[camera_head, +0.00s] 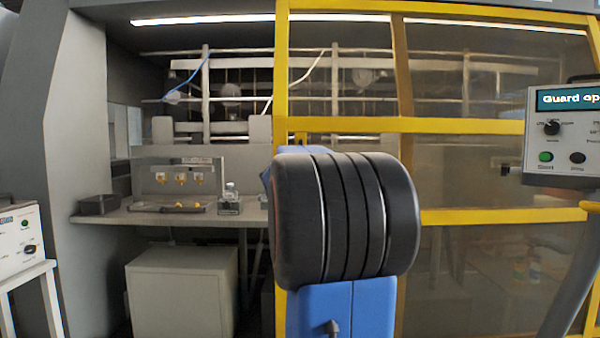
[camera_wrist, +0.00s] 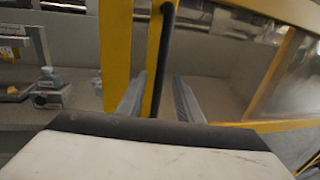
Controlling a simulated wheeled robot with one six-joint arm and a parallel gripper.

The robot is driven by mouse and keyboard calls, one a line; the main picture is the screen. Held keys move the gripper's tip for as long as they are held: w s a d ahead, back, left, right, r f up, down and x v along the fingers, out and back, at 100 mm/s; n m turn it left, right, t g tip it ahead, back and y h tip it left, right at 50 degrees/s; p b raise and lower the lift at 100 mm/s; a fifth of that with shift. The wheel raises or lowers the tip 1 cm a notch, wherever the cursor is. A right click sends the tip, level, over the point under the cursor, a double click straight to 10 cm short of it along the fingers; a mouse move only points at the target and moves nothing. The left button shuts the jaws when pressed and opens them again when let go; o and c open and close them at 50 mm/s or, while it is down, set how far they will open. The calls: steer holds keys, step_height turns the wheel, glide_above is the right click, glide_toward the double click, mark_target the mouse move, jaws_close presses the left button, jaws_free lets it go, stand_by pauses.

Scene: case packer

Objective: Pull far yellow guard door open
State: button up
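The yellow guard door (camera_head: 460,127), with a yellow frame and clear panes, fills the middle and right of the head view. Its yellow frame (camera_wrist: 115,55) also shows in the wrist view, with a dark upright handle bar (camera_wrist: 167,40) beside a second yellow upright. My gripper (camera_wrist: 160,78) is open, one finger on each side of the handle bar. A gap shows between the bar and the right finger; contact with the left finger cannot be told. In the head view my arm hides the gripper and the handle.
Left of the yellow upright is an opening with a grey bench (camera_head: 150,217) bearing a black tray (camera_head: 103,205) and small fixtures. A white cabinet (camera_head: 180,290) stands below. A control panel (camera_head: 562,135) reading "Guard op" is at right; another panel (camera_head: 20,245) is at left.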

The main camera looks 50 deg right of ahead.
steer(key=v, duration=1.2)
steer(key=shift+a, duration=0.35)
steer(key=shift+s, duration=0.1)
steer(key=s+a+f+m+g+y, duration=0.1)
steer(key=s+a+f+m+y, duration=0.4)
steer(key=a+f, duration=0.7)
steer(key=s+a+f+m+g+y, duration=0.1)
steer(key=s+a+f+m+y, duration=0.4)
steer(key=a+f, duration=0.8)
steer(key=s+a+f+m+g+y, duration=0.1)
steer(key=s+a+f+m+y, duration=0.5)
steer(key=a, duration=1.2)
steer(key=s+f+m, duration=0.3)
steer(key=f+m, duration=0.3)
steer(key=m, duration=0.1)
steer(key=shift+s+f, duration=0.2)
steer(key=shift+s, duration=0.2)
steer(key=shift+d, duration=0.15)
